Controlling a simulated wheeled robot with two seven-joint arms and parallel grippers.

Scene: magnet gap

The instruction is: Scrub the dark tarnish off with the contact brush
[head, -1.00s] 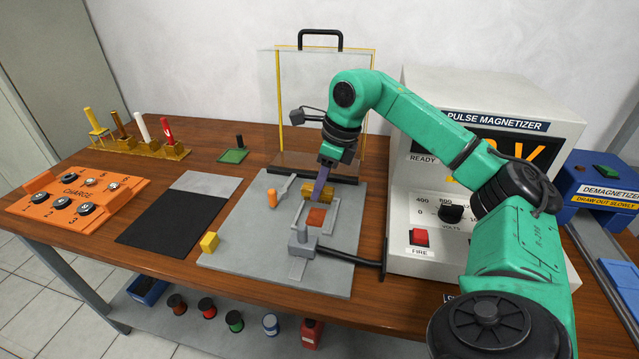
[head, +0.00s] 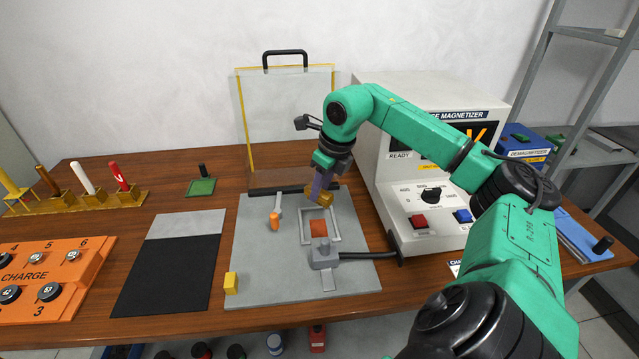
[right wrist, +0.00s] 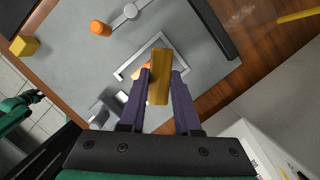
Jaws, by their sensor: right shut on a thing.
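The contact brush, a brass-yellow block (head: 320,196), is held between the purple fingers of my right gripper (head: 321,182). It also shows in the right wrist view (right wrist: 160,76), clamped between the two fingertips (right wrist: 158,88). The brush is tilted in the head view and is over the far part of a light grey rectangular frame (head: 304,232). A copper-orange pad (head: 319,228) lies inside the frame, nearer than the brush. Part of the pad is hidden behind the brush in the wrist view. I cannot make out dark tarnish on it. My left gripper is not in view.
The grey plate (head: 262,278) also bears an orange-handled lever (head: 275,220), a yellow block (head: 231,283) and a grey clamp (head: 325,256). The clear shield (head: 290,115) stands behind. The pulse magnetizer (head: 432,170) is close on the right. A black mat (head: 165,275) lies left.

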